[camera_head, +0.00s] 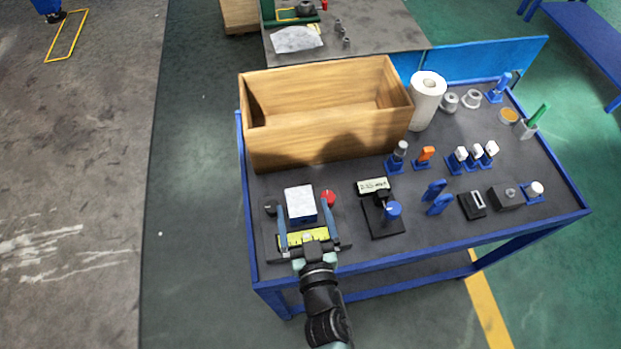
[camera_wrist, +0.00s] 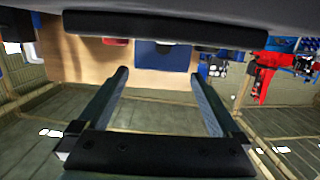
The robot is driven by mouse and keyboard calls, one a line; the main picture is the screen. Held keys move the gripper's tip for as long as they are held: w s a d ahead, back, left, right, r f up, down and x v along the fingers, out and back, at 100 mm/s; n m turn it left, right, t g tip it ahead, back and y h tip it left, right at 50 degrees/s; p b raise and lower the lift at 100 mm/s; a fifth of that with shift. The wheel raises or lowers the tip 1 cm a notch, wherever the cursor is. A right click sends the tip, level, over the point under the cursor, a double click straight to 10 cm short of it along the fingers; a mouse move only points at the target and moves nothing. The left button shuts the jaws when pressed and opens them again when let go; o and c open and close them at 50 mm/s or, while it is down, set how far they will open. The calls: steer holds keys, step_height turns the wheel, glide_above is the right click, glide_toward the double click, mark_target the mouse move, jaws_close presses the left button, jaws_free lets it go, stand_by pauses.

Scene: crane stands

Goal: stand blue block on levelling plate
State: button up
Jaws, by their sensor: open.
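The blue block (camera_head: 301,212) has a pale, whitish top and stands upright at the left front of the bench. In the wrist view its dark blue side (camera_wrist: 163,56) shows just beyond my fingertips. My gripper (camera_head: 302,208) is open, with one finger on each side of the block in the head view; I cannot tell whether they touch it. In the wrist view the space between the fingers of my gripper (camera_wrist: 160,75) looks empty. A yellow-green marked plate (camera_head: 303,238) lies under my gripper, partly covered; I cannot tell whether it is the levelling plate.
A black knob (camera_head: 270,207) and a red knob (camera_head: 328,198) flank the block. A large wooden box (camera_head: 330,142) stands behind. A black stand with a blue knob (camera_head: 393,209) is to the right. Several small blue holders and a paper roll (camera_head: 427,98) fill the bench's right side.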

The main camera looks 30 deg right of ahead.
steer(key=v, duration=0.8)
steer(key=shift+r, duration=0.2)
step_height(320, 180, up, 16)
steer(key=t+h, duration=0.1)
steer(key=t, duration=0.2)
glide_above(301, 205)
steer(key=w+a+r+t, duration=0.1)
steer(key=w+r, duration=0.2)
steer(key=r, duration=0.5)
steer(key=w+a+r+t, duration=0.1)
steer(key=w+r, duration=0.1)
steer(key=r, duration=0.6)
steer(key=s+a+r+n+t+y, duration=0.1)
steer(key=s+a+r+t, duration=0.1)
steer(key=r, duration=0.8)
steer(key=s+a+r+n+t+y, duration=0.1)
steer(key=s+a+r, duration=0.3)
steer(key=r, duration=0.7)
steer(key=s+a+r+n+t+y, duration=0.1)
steer(key=s+a+r+t+y, duration=0.2)
steer(key=a+r, duration=0.3)
step_height(301, 205, up, 5)
steer(key=shift+s+f+t, duration=0.1)
steer(key=shift+s+t, duration=0.05)
steer(key=shift+t, duration=0.25)
